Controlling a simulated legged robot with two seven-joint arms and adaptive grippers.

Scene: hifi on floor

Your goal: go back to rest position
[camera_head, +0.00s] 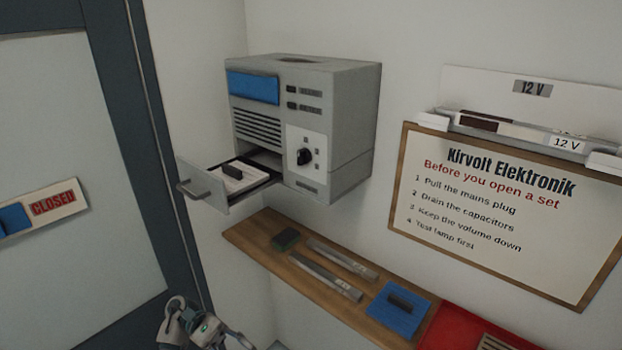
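A part of my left gripper (203,327) shows at the bottom edge, left of the middle, in front of the dark door frame. It is below and apart from the grey wall unit and the wooden shelf. Most of it is cut off by the picture edge, and I cannot tell whether its fingers are open or shut. Nothing is visibly held in it. My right gripper is not in view.
The grey unit (335,115) has its drawer (215,202) pulled out, with a dark-handled white item inside. The wooden shelf (250,232) below bears metal bars and a blue plate (398,318). A sign board (490,225) hangs right; a door (80,130) stands left.

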